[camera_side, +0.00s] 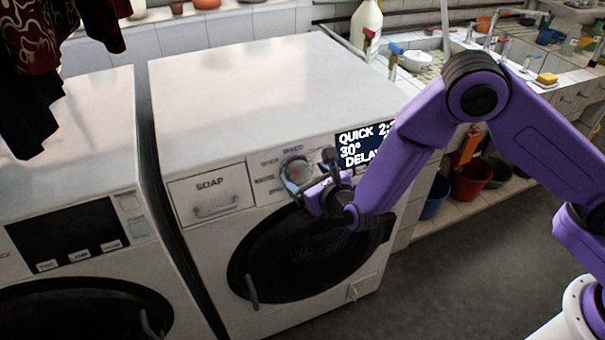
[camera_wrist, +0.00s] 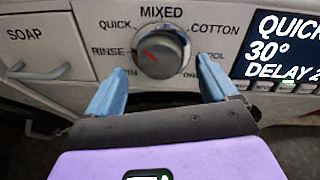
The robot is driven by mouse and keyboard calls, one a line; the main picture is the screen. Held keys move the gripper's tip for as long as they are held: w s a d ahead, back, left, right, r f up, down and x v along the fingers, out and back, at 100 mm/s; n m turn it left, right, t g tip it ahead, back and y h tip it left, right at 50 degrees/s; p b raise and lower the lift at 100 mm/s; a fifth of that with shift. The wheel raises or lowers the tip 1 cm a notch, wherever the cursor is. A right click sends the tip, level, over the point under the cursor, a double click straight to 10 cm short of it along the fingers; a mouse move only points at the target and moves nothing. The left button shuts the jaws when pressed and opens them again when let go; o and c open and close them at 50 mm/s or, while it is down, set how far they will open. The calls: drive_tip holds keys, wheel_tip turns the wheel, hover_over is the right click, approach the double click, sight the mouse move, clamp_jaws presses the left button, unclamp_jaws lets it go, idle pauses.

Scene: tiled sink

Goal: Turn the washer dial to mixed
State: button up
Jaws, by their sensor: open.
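The washer dial (camera_wrist: 160,50) is a round grey knob on the white washer's front panel, with labels around it. MIXED is printed straight above it, QUICK at upper left, RINSE at left and COTTON at upper right. The dial's red mark points to the upper left, near QUICK. In the side view the dial (camera_side: 297,171) is partly hidden by my gripper (camera_side: 309,173). In the wrist view my gripper (camera_wrist: 161,76) is open, its blue fingers either side of the dial's lower part. Contact with the knob cannot be told.
A display (camera_side: 362,146) right of the dial reads QUICK, 30° and DELAY. The SOAP drawer (camera_side: 210,196) is to the left, and the dark round door (camera_side: 300,252) is below. A second washer (camera_side: 75,235) stands at left. A sink counter and buckets (camera_side: 470,178) are at right.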

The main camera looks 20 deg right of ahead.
sight(302, 174)
drive_tip(key=shift+x, duration=1.8)
drive_tip(key=shift+c, duration=0.3)
drive_tip(key=c, duration=1)
drive_tip(key=m, duration=0.4)
drive_tip(key=shift+d+f+m+t, duration=0.1)
drive_tip(key=shift+m+t, duration=0.2)
drive_tip(key=shift+m, duration=2)
